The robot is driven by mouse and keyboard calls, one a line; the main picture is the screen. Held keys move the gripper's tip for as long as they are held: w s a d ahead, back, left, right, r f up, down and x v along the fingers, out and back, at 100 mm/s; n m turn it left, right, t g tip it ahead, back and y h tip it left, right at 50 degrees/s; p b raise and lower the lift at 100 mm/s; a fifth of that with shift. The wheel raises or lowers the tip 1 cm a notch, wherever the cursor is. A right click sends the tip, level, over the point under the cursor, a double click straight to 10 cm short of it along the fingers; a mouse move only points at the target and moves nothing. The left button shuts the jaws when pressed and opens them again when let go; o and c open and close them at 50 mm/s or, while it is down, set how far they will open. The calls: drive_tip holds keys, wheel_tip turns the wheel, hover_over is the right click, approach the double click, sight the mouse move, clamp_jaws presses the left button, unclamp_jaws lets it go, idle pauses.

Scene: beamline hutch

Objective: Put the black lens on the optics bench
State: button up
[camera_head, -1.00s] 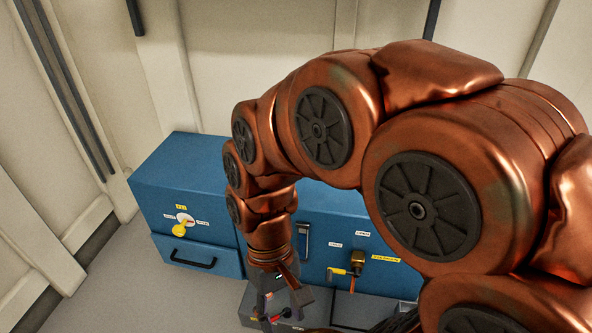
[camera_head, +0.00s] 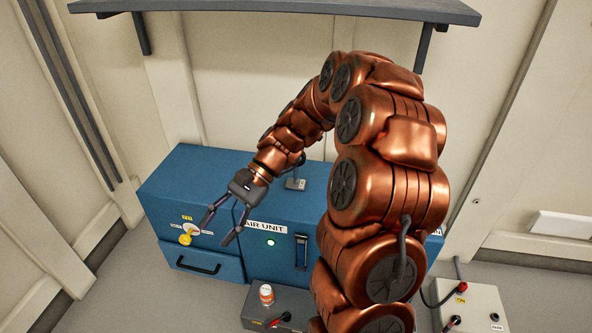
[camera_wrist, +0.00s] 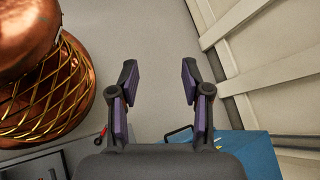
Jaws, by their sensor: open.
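I do not make out a black lens in either view, and no surface is clearly an optics bench. My gripper (camera_head: 216,235) is open and empty, in front of the blue cabinet marked AIR UNIT, pointing down and to the left. In the picture its fingers lie between the yellow knob and the green light. In the wrist view my gripper (camera_wrist: 158,78) has its two purple-padded fingers spread wide over grey floor, with nothing between them.
The blue cabinet (camera_head: 215,180) carries a yellow knob (camera_head: 186,238) and a small grey device (camera_head: 296,184). An orange-and-white can (camera_head: 266,294) stands on a dark grey box (camera_head: 290,302). A dark shelf (camera_head: 290,10) hangs above.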

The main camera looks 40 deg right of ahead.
drive_tip(key=w+d+m+t+y+p, duration=0.2)
drive_tip(key=w+d+m+t, duration=0.3)
drive_tip(key=d, duration=0.4)
drive_tip(key=w+d+m+t+y+p, duration=0.1)
drive_tip(key=w+d+m+t+p, duration=0.25)
drive_tip(key=w+d, duration=0.4)
drive_tip(key=m+t+h+b, duration=0.3)
drive_tip(key=m+t, duration=0.4)
drive_tip(key=m, duration=0.2)
approach(300, 165)
drive_tip(key=shift+n, duration=0.25)
drive_tip(key=w+a, duration=0.1)
drive_tip(key=w+a+f, duration=0.1)
drive_tip(key=w, duration=0.1)
drive_tip(key=shift+w+f, duration=0.1)
drive_tip(key=shift+w, duration=0.05)
drive_tip(key=shift+w+f, duration=0.1)
drive_tip(key=shift+w, duration=0.05)
drive_tip(key=shift+w+a, duration=0.15)
drive_tip(key=shift+w, duration=0.05)
drive_tip(key=shift+r+b+x, duration=0.15)
drive_tip(key=shift+b+x, duration=0.4)
drive_tip(key=shift+x, duration=1.2)
drive_tip(key=shift+r+b+x, duration=0.1)
drive_tip(key=shift+b+x, duration=0.4)
drive_tip(key=shift+x, duration=1.2)
